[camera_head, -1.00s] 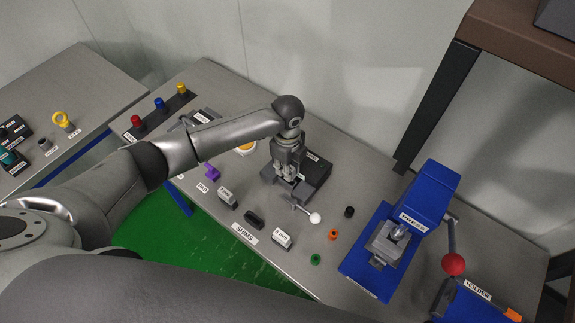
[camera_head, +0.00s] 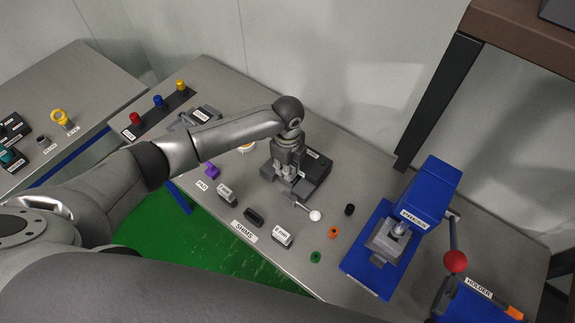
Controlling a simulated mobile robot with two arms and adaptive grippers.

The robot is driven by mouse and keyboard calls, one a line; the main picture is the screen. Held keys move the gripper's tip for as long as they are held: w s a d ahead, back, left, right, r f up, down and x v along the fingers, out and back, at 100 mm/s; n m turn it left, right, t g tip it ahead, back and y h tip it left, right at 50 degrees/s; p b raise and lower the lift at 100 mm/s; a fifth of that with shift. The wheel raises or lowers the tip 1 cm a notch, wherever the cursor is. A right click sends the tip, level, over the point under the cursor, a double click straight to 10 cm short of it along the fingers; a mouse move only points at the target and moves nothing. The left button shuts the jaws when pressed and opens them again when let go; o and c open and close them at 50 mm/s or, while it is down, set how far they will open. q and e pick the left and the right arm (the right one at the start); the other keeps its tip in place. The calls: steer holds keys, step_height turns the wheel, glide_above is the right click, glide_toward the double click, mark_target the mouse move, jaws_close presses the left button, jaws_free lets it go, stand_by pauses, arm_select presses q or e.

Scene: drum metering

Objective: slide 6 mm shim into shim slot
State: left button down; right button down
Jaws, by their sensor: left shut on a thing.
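My left gripper (camera_head: 289,173) points down over the dark fixture block (camera_head: 318,170) in the middle of the bench. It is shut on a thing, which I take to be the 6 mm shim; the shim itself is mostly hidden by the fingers. The shim slot is hidden under the gripper, so I cannot tell whether the shim is in it. In the shim row, the middle dark holder (camera_head: 254,217) shows no grey shim, while a labelled shim stands on each side of it. My right gripper is not in view.
A lever with a white ball (camera_head: 315,216) sticks out in front of the fixture. The left shim (camera_head: 226,193) and right shim (camera_head: 282,238) stand near the front edge. Small black, orange and green rings lie right of them. A blue press (camera_head: 421,195) stands at the right.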

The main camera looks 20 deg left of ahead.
arm_select(q)
steer(key=shift+f+b, duration=0.45)
steer(key=shift+f, duration=0.4)
steer(key=c, duration=1.5)
jaws_free()
steer(key=o, duration=0.3)
steer(key=shift+s+r, duration=0.1)
steer(key=shift+w, duration=0.2)
steer(key=shift+s+r, duration=0.2)
steer(key=shift+r, duration=3.65)
